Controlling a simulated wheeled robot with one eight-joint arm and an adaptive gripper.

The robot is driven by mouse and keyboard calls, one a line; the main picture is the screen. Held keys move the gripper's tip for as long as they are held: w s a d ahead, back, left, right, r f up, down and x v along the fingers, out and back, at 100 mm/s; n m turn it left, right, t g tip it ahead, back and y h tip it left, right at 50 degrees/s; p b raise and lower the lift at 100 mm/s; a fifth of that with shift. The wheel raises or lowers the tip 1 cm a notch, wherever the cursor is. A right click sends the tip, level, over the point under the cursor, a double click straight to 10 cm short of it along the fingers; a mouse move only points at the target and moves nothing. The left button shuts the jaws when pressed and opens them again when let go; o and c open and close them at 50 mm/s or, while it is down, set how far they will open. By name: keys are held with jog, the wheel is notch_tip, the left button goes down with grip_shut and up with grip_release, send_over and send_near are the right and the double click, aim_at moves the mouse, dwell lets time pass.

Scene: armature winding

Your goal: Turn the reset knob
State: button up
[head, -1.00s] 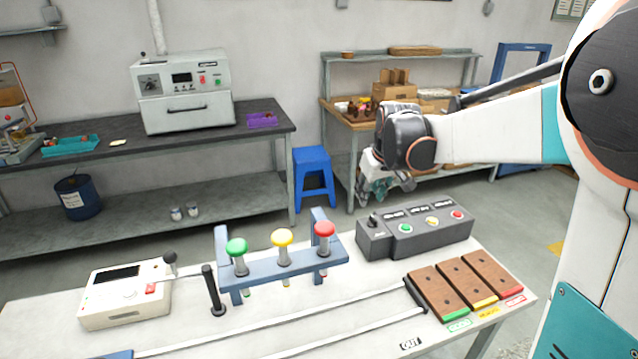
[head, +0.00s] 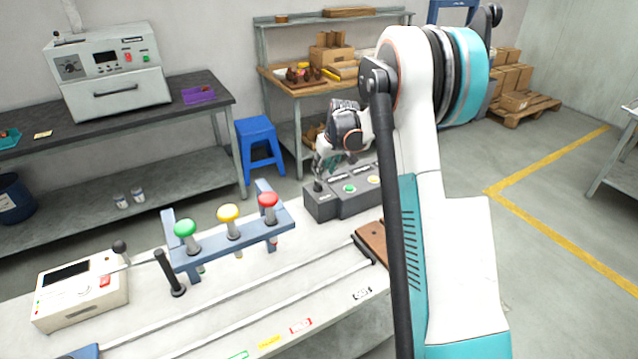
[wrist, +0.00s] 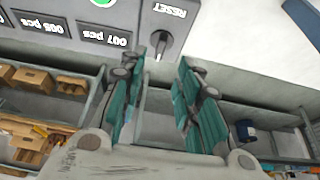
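The reset knob (wrist: 160,44) is a dark grey knob beside the RESET label on the grey control box (wrist: 207,14) in the wrist view. In the head view the knob (head: 318,186) stands on the left end of the box (head: 322,207). My gripper (wrist: 164,62) is open, with its two teal-padded fingers apart. In the wrist view the knob shows just beyond the gap between the fingertips; I cannot tell whether they touch it. In the head view my gripper (head: 325,165) hangs over the left end of the box, close above the knob.
The box also carries a green button (head: 349,188) and a yellow one (head: 374,180). A blue rack (head: 187,261) with green, yellow and red handles stands to its left. A white device (head: 80,291) sits at the table's left. My arm hides the box's right end.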

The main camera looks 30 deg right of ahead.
aim_at(318, 182)
jog(key=b+x, duration=0.1)
jog(key=x, duration=0.7)
jog(key=shift+w+f+b, duration=0.15)
jog(key=shift+f+b, duration=0.05)
jog(key=shift+b, duration=0.1)
grip_shut()
